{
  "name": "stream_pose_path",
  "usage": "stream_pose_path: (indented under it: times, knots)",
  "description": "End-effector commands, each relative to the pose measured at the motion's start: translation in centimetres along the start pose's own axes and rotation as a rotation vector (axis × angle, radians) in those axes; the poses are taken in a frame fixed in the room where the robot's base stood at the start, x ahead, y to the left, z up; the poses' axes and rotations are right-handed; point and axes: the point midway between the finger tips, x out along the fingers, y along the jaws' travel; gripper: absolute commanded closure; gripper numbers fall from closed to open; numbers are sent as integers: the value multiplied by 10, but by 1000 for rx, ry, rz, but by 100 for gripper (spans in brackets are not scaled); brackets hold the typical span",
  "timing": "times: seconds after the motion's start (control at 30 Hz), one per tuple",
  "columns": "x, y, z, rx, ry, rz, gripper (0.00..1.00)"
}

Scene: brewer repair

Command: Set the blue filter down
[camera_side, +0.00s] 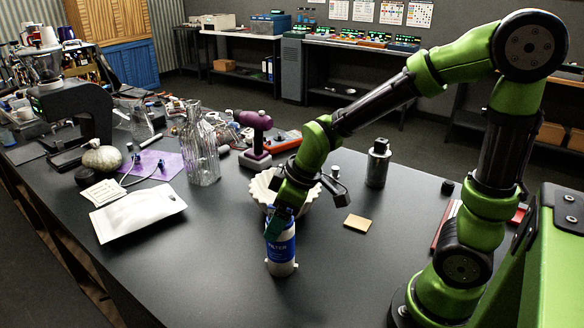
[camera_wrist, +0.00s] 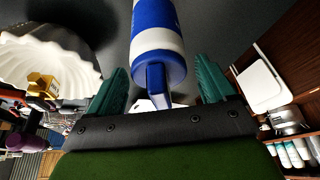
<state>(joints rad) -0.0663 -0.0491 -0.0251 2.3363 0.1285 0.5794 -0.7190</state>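The blue filter (camera_side: 281,248), a white cylinder with a wide blue band marked "FILTER", stands upright near the front of the black table in the side view. Its base appears to rest on the tabletop. My gripper (camera_side: 277,222) is right at its top, pointing down. In the wrist view the filter (camera_wrist: 158,45) lies between and beyond the green fingertips. Its narrow blue end tab sits between the fingers of my gripper (camera_wrist: 162,72). The fingers are spread, with a visible gap on both sides of the tab.
A white fluted bowl (camera_side: 262,188) stands just behind the filter. A glass carafe (camera_side: 202,150), a white pouch (camera_side: 138,212) and a purple tool (camera_side: 256,135) are to the left. A dark grinder-like cylinder (camera_side: 378,163) and a tan square (camera_side: 357,223) are to the right. The table's front is clear.

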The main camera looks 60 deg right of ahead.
Motion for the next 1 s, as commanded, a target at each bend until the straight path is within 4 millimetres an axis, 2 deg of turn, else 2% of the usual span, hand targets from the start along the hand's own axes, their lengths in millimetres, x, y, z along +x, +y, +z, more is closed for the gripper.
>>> stream_pose_path:
  times: [0.3, 0.43, 0.57, 0.8, 1.0]
  knots:
    - [-1, 0, -1, 0, 1, 0, 10]
    - [-11, 0, -2, 0, 4, 1, 10]
    - [-34, 1, -3, 0, 8, 3, 10]
    - [-87, 0, -3, 0, 8, 3, 10]
    - [-115, 0, -2, 0, 3, 1, 10]
